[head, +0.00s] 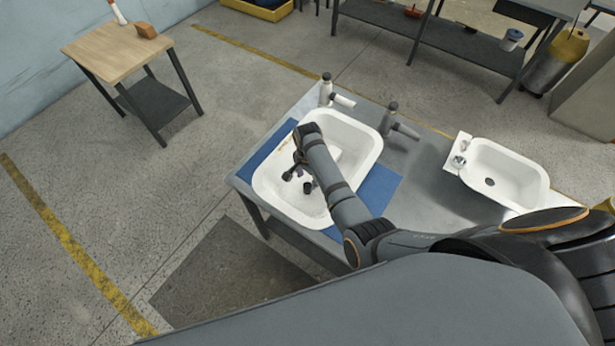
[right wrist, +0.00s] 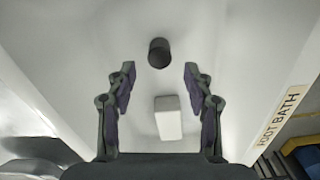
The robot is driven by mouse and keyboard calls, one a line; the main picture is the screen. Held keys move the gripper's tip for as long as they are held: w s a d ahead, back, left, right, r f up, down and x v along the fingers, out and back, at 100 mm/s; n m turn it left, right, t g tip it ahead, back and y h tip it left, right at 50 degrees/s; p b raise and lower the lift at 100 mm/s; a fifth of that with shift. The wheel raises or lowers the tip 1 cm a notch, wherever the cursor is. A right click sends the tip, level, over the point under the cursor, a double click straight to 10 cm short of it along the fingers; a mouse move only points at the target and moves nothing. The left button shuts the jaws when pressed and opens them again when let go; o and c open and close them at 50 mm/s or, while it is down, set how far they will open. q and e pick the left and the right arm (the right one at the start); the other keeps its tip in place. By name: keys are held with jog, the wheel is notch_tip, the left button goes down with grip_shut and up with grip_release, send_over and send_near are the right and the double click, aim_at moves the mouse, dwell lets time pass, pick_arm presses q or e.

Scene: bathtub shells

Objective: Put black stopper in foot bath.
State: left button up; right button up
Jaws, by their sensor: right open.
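The foot bath (head: 368,137) is a white rectangular tub on a blue mat on the grey bench. Its "FOOT BATH" label (right wrist: 279,117) shows in the right wrist view. The black stopper (head: 308,187), a short dark cylinder, shows inside the tub; it also shows in the right wrist view (right wrist: 159,53), just beyond the fingertips. My right gripper (head: 298,175) points down over the tub. It is open with nothing between its fingers, as the right wrist view shows (right wrist: 158,78), and is apart from the stopper. My left gripper is out of view.
A white block (right wrist: 168,118) lies inside the tub. Two dark-and-grey taps (head: 326,90) (head: 390,118) stand behind it. A smaller white basin (head: 515,154) with a drain sits at the right. Bare bench lies between the tubs. A wooden side table (head: 110,50) stands far left.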

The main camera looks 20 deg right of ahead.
aim_at(307, 185)
notch_tip(307, 185, up, 3)
jog(key=shift+r+p, duration=0.2)
jog(key=shift+p, duration=0.4)
notch_tip(307, 185, up, 2)
jog(key=shift+r+b, duration=0.25)
jog(key=shift+b, duration=0.05)
